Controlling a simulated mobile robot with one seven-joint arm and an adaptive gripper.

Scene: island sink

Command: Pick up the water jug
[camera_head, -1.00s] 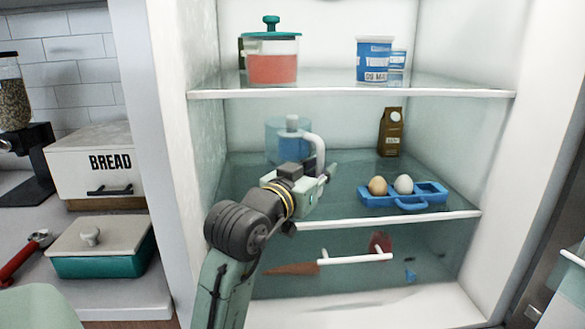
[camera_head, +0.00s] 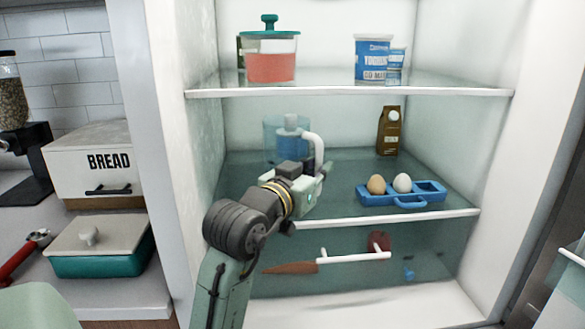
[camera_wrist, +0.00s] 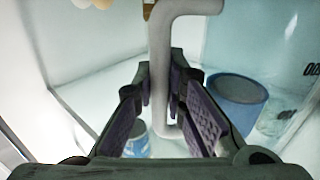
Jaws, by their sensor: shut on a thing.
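The water jug (camera_head: 272,142) is a clear blue jug with a pale lid and a white handle (camera_head: 318,146). It is upright at the left of the fridge's middle shelf in the head view. My gripper (camera_head: 317,170) reaches in from the front and hides the jug's lower right side. In the wrist view the white handle (camera_wrist: 160,62) runs down between the two dark finger pads of my gripper (camera_wrist: 174,98), which is shut on it. Whether the jug's base touches the shelf is hidden.
A blue egg tray (camera_head: 432,188) with two eggs and a brown carton (camera_head: 388,131) stand to the right on the same shelf. The upper shelf (camera_head: 340,93) bears a teal-lidded container (camera_head: 270,62) and yoghurt cups (camera_head: 372,58). The fridge wall is close at left.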

